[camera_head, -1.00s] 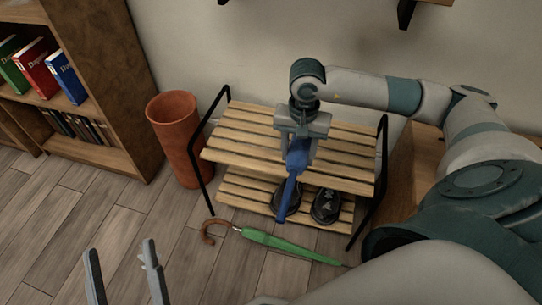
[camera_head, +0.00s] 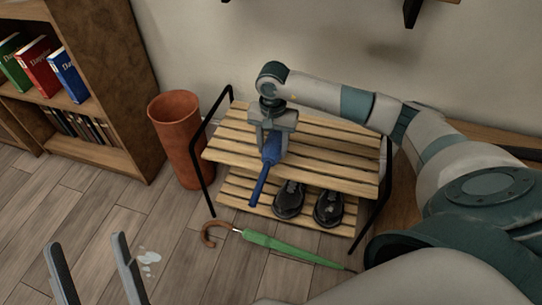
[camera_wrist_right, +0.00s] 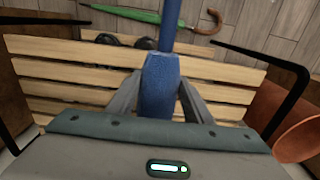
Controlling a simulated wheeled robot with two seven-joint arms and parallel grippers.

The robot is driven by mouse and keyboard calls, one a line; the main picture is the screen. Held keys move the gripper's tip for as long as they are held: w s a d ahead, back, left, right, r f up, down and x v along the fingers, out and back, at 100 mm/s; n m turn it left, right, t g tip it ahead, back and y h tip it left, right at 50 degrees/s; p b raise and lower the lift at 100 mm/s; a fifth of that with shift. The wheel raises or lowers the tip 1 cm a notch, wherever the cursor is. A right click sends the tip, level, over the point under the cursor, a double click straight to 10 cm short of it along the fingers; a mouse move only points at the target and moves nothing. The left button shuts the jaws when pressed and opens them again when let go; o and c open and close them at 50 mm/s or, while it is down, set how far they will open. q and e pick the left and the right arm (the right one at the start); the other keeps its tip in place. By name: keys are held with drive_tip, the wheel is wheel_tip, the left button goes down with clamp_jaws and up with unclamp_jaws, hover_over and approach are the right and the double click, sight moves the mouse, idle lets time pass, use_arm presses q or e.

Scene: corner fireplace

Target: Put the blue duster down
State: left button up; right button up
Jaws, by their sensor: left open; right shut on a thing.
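The blue duster (camera_head: 271,150) is held by my right gripper (camera_head: 272,135) at the upper slatted shelf of the rack (camera_head: 330,162). Its handle slants down past the shelf's front edge. In the right wrist view the duster (camera_wrist_right: 160,86) sits between the two fingers of my right gripper (camera_wrist_right: 160,100), with shelf slats behind it. Whether the duster touches the slats I cannot tell. My left gripper (camera_head: 90,268) is open and empty over the floor at the lower left.
Black shoes (camera_head: 328,208) stand on the lower shelf. A green umbrella (camera_head: 290,248) lies on the floor before the rack. A terracotta bin (camera_head: 176,135) and a bookcase (camera_head: 115,80) are at the left. White marks (camera_head: 148,257) show on the floor. The upper shelf's right part is clear.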

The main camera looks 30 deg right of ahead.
use_arm(q)
drive_tip(key=shift+a+r, duration=0.1)
drive_tip(key=shift+r, duration=0.3)
use_arm(e)
drive_tip(key=shift+w+f, duration=0.25)
drive_tip(key=shift+w, duration=0.15)
use_arm(q)
drive_tip(key=shift+f, duration=0.1)
